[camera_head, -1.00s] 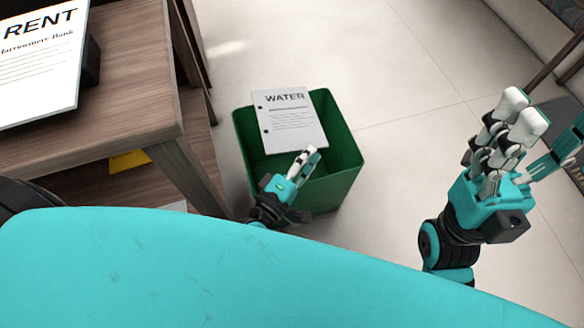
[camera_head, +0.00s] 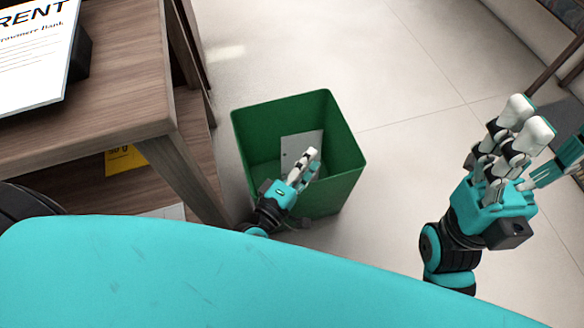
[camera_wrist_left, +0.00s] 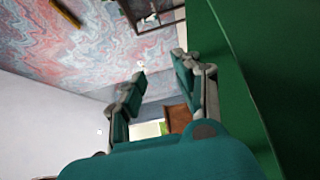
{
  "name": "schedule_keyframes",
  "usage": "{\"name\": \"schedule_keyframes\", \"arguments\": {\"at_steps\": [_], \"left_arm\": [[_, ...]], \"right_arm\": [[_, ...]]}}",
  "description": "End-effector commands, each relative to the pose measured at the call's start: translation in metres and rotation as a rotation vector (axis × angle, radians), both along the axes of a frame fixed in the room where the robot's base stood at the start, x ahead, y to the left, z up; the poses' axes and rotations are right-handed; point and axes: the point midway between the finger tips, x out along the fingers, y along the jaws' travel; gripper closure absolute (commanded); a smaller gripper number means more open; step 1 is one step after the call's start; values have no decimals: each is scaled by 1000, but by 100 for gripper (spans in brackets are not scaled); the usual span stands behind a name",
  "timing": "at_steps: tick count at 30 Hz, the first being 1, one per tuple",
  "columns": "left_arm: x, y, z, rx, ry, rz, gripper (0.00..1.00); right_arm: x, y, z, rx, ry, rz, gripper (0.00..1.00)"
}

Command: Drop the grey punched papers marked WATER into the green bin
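The green bin (camera_head: 345,150) stands on the floor below me. The grey WATER papers (camera_head: 299,143) are down inside it, with one grey sheet with a punched hole showing; its lower part is hidden behind my left gripper. The marking cannot be read now. My left gripper (camera_head: 307,160) is over the near side of the bin, above the papers. In the left wrist view its fingers (camera_wrist_left: 158,88) stand apart with nothing between them, beside the green bin wall (camera_wrist_left: 228,80). My right gripper (camera_head: 545,140) is at the right, away from the bin, with fingers spread and empty.
A wooden desk (camera_head: 120,95) stands at the left, with white RENT papers (camera_head: 35,60) on it and a yellow item (camera_head: 125,160) on a lower shelf. Pale floor (camera_head: 410,70) is open behind and right of the bin.

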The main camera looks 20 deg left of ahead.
Motion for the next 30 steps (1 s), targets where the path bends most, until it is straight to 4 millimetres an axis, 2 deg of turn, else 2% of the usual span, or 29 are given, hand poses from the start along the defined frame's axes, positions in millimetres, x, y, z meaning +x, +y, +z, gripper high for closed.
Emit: {"name": "schedule_keyframes", "arguments": {"at_steps": [5, 8, 15, 21, 25, 30], "left_arm": [[-5, 1, -1, 1, 3, -1, 67], [-16, 5, -2, 2, 4, -2, 67], [-65, 20, -2, 4, 5, -3, 67], [-99, 31, -1, 2, 4, -2, 67], [-111, 35, -1, 1, 2, 0, 67], [-115, 36, 0, 0, -1, -1, 67]], "right_arm": [[0, 0, 0, 0, 1, 0, 42], [0, 0, 0, 0, 1, 0, 42], [0, 0, 0, 0, 1, 0, 42], [0, 0, 0, 0, 1, 0, 42], [0, 0, 0, 0, 1, 0, 42], [0, 0, 0, 0, 1, 0, 42]]}}
